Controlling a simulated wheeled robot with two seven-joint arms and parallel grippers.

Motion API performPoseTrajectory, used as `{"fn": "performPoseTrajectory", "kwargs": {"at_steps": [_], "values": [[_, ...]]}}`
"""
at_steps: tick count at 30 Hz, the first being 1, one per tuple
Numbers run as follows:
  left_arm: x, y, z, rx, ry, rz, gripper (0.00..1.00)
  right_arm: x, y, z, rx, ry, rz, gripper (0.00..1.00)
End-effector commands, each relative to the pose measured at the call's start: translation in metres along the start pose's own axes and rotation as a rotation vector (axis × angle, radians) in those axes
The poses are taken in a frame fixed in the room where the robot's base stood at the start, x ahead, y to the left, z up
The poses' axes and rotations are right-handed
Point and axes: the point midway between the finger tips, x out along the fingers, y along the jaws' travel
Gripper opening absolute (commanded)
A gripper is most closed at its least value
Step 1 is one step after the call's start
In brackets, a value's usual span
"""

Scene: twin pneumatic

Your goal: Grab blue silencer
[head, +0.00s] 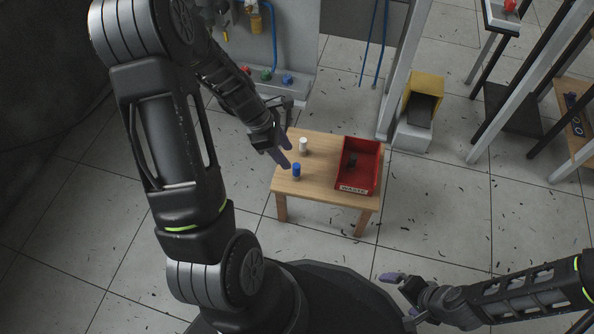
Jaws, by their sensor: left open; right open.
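The blue silencer (296,170) is a small blue cylinder with a darker lower end. It stands upright on the small wooden table (322,192), near its left side. My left gripper (284,153) is open and reaches in from the upper left, with a purple-grey fingertip close to the blue silencer. I cannot tell whether it touches. My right gripper (396,292) is open and empty at the lower right, away from the table, low in the picture.
A white cylinder (304,145) stands behind the blue silencer. A red waste bin (371,178) with dark pieces inside sits on the table's right side. A grey panel (293,60) with coloured fittings is behind. A yellow and grey pedal (424,98) stands on the floor.

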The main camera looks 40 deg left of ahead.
Motion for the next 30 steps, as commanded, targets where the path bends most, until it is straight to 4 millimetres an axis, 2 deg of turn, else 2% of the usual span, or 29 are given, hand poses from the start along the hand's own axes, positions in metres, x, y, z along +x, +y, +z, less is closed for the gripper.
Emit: {"fn": "performPoseTrajectory", "kwargs": {"at_steps": [6,17,24,30], "values": [[0.024,0.000,-0.001,0.002,0.000,-0.001,0.45,0.014,0.004,-0.001,0.001,0.005,0.000,1.00],[0.027,0.000,0.000,0.002,0.000,0.000,0.45,0.015,0.005,-0.002,0.001,0.007,0.000,1.00],[0.061,0.000,0.003,0.004,0.000,-0.001,0.45,0.041,0.013,-0.003,0.002,0.017,0.000,1.00],[0.077,0.000,0.004,0.002,0.000,0.001,0.45,0.048,0.015,-0.005,0.003,0.022,-0.001,1.00]]}}
